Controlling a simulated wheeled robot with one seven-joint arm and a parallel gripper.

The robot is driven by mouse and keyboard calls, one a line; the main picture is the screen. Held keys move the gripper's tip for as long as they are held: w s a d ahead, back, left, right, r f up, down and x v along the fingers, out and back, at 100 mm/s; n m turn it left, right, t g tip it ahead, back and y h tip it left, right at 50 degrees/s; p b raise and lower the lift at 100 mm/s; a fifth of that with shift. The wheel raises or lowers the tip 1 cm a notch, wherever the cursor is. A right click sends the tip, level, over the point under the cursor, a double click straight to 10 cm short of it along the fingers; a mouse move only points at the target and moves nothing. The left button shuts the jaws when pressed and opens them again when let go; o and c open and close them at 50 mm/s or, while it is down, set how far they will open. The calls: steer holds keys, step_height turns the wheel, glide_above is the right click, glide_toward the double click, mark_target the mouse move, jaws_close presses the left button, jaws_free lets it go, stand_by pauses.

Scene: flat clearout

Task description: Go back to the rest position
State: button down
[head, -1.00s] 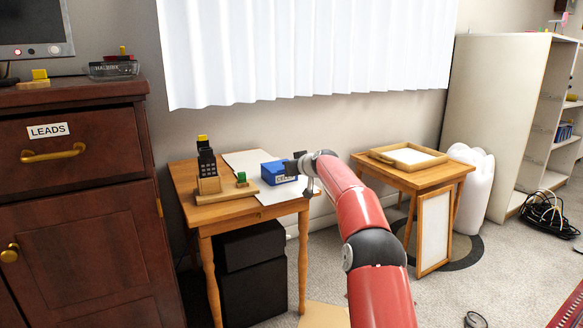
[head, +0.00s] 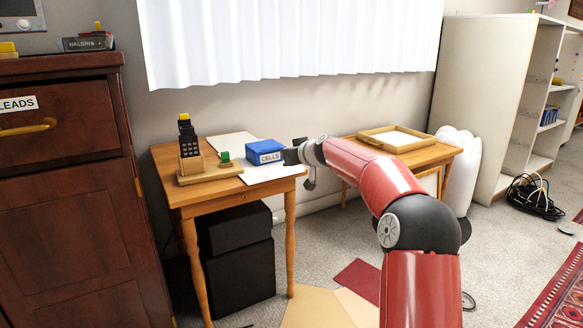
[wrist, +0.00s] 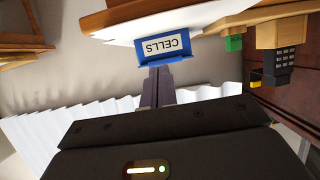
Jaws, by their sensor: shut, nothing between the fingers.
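My gripper (head: 292,156) is at the right edge of the small wooden table, close to the blue box labelled CELLS (head: 265,151). In the wrist view, which is turned upside down, my gripper's fingers (wrist: 157,74) are together and empty. The blue box (wrist: 168,58) shows just beyond the fingertips in that view; I cannot tell the exact gap. My red arm reaches in from the lower right of the head view.
The wooden table (head: 225,196) also holds a dark phone (head: 187,138) in a wooden stand and a green block (head: 224,157). A second table with a wooden tray (head: 372,139) stands right. A dark cabinet (head: 75,210) stands left.

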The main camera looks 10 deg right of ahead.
steer(key=shift+s+d+f, duration=0.2)
steer(key=shift+s+f, duration=0.15)
steer(key=shift+s, duration=0.25)
steer(key=s+a+r+g+h+p, duration=0.1)
steer(key=s+a+r+g+p, duration=0.3)
steer(key=s, duration=0.6)
steer(key=s+a+r+p, duration=0.1)
steer(key=s+a, duration=0.4)
steer(key=s, duration=0.5)
steer(key=s+d+f+m+g+h+p, duration=0.1)
steer(key=s+d+f+m+p, duration=0.1)
steer(key=s, duration=1.4)
steer(key=s+d+f+m+g+h+p, duration=0.1)
steer(key=s+d+f+g+h+p, duration=0.1)
steer(key=s, duration=1.4)
steer(key=shift+s+d+f+m+g+p, duration=0.15)
steer(key=shift+d+m+g+p, duration=0.2)
steer(key=shift+d+p, duration=0.6)
steer(key=c, duration=2.2)
jaws_free()
steer(key=shift+a, duration=0.3)
